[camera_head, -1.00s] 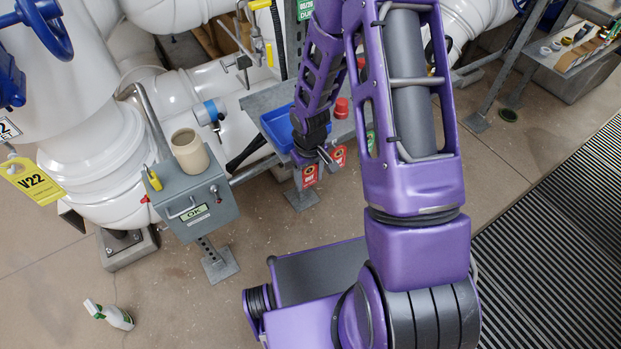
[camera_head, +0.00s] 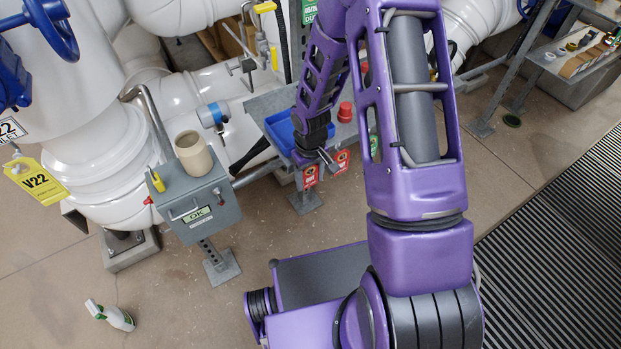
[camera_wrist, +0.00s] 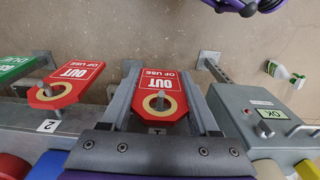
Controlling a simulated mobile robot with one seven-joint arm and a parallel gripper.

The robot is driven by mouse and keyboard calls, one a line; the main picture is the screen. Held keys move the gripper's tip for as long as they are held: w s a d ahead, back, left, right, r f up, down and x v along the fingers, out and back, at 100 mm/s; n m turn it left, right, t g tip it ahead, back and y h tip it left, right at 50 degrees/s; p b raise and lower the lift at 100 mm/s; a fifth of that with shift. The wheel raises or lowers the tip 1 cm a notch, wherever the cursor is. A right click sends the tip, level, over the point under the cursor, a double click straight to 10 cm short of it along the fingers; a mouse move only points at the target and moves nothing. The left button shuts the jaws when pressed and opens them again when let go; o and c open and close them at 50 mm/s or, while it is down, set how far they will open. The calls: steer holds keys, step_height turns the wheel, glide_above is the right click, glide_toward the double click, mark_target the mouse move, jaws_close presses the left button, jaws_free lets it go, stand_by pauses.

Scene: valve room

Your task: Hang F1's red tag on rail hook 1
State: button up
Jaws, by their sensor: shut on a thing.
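My gripper (camera_wrist: 163,88) is at the rail, its two fingers on either side of a red OUT OF USE tag (camera_wrist: 160,88), shut on it. The tag's ringed hole is in line with a grey peg; whether the tag's weight rests on the peg I cannot tell. In the head view this tag (camera_head: 310,176) shows just below my gripper (camera_head: 328,160). A second red tag (camera_wrist: 70,84) hangs from a peg above the number 2 label, left in the wrist view; it also shows in the head view (camera_head: 342,160).
A green tag (camera_wrist: 18,67) hangs farther along the rail. A grey box with an OK display (camera_head: 195,205) stands close beside the held tag. A blue tray (camera_head: 281,131) and a red object (camera_head: 345,112) are on the shelf behind. A spray bottle (camera_head: 110,315) is on the floor.

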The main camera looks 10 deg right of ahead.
steer(key=shift+f+b, duration=0.4)
steer(key=shift+f, duration=0.05)
stand_by(0.3)
steer(key=o, duration=1.1)
steer(key=shift+o, duration=0.2)
steer(key=shift+r, duration=0.1)
